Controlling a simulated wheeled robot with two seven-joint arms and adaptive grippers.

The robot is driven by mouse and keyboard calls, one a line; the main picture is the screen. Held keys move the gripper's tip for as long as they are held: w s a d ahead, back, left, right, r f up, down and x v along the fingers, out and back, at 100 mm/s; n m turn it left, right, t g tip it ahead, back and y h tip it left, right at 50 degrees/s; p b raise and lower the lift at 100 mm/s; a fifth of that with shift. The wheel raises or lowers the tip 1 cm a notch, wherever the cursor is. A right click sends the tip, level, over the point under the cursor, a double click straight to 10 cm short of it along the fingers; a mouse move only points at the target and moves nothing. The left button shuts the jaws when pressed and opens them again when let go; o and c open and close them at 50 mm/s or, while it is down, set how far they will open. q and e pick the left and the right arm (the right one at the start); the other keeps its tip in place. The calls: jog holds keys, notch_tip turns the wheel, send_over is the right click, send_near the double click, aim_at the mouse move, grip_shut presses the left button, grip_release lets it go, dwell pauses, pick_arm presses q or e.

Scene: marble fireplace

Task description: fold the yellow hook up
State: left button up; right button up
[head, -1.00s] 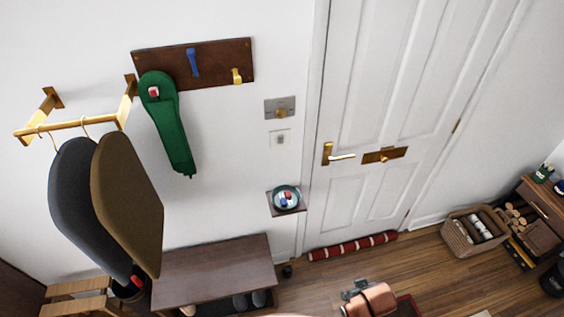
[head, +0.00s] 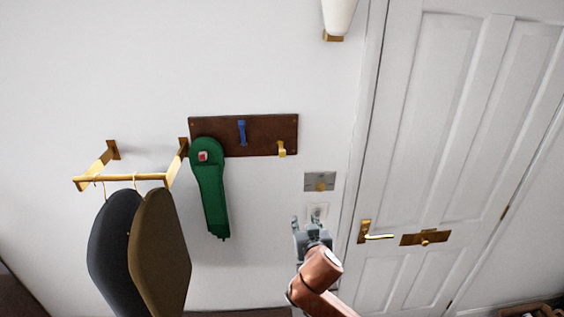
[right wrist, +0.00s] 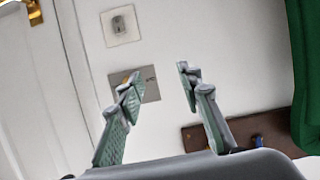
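The yellow hook (head: 281,149) sits low at the right end of a dark wooden board (head: 262,144) on the wall. It looks short, with its lower end at the board's bottom edge. A taller blue hook (head: 242,132) is on the board's middle. My right gripper (head: 308,221) is below and a little right of the yellow hook, apart from it, fingers pointing up. In the right wrist view my right gripper (right wrist: 159,84) is open and empty; the board (right wrist: 193,138) shows behind one finger, and I cannot make out the yellow hook there. My left gripper is out of view.
A green hanging item (head: 211,190) covers the board's left end. A metal wall plate (head: 320,182) and a small plate (head: 317,211) are close to my right gripper. A brass rail (head: 120,180) with dark garments is at left, a white door (head: 430,150) at right.

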aim_at(282, 155)
jog(key=w+a+r+t, duration=0.1)
jog(key=a+r, duration=0.1)
jog(key=r, duration=0.4)
jog(key=w+a+r+t, duration=0.1)
jog(key=a+r, duration=0.1)
jog(key=r, duration=0.5)
jog(key=w+a+r+t, duration=0.1)
jog(key=a+r, duration=0.1)
jog(key=r, duration=0.4)
jog(key=shift+a+r+t, duration=0.25)
jog(key=shift+t, duration=0.05)
jog(key=w, duration=0.2)
jog(key=w+p, duration=0.1)
jog(key=w, duration=0.1)
jog(key=w+p, duration=0.1)
jog(key=w, duration=0.2)
jog(key=shift+r, duration=0.35)
jog(key=shift+w+f, duration=0.1)
jog(key=shift+w, duration=0.3)
jog(key=shift+c, duration=0.3)
grip_shut()
